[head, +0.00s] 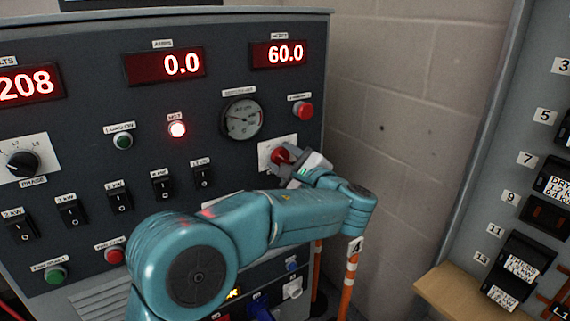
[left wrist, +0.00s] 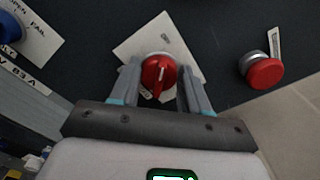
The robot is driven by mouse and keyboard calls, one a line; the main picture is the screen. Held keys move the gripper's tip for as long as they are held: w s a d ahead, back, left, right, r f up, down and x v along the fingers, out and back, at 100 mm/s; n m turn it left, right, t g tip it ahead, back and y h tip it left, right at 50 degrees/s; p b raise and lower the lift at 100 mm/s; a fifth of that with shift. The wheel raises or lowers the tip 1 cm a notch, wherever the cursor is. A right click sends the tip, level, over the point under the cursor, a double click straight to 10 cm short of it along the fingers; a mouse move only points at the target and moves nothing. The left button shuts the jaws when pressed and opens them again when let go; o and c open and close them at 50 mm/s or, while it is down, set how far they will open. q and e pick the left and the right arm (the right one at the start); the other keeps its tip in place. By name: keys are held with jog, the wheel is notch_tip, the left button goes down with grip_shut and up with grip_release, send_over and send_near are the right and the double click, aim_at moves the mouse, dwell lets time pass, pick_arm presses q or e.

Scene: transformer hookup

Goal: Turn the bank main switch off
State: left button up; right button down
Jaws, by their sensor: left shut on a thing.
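The bank main switch is a red rotary knob (head: 280,155) on a white plate at the right side of the grey panel. It also shows in the left wrist view (left wrist: 158,74), where its raised grip runs nearly up and down the picture. My left gripper (head: 287,162) is at the knob, with one finger on each side, and is shut on it. In the head view the gripper hides part of the knob and plate. The plate's lettering is too small to read. My right gripper is not in view.
A red push button (head: 305,110) sits above the knob, and a round gauge (head: 242,119) is to the upper left. Black rocker switches (head: 204,175) line the panel. A lit red lamp (head: 177,129) glows. A breaker panel (head: 540,190) and wooden ledge (head: 462,290) stand right.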

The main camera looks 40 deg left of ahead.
pick_arm(q)
jog(key=shift+f, duration=0.1)
dwell(0.4)
jog(key=o, duration=1)
jog(key=p+v, duration=0.2)
jog(key=v, duration=1.4)
jog(key=shift+s+d, duration=0.1)
jog(key=shift+d, duration=0.1)
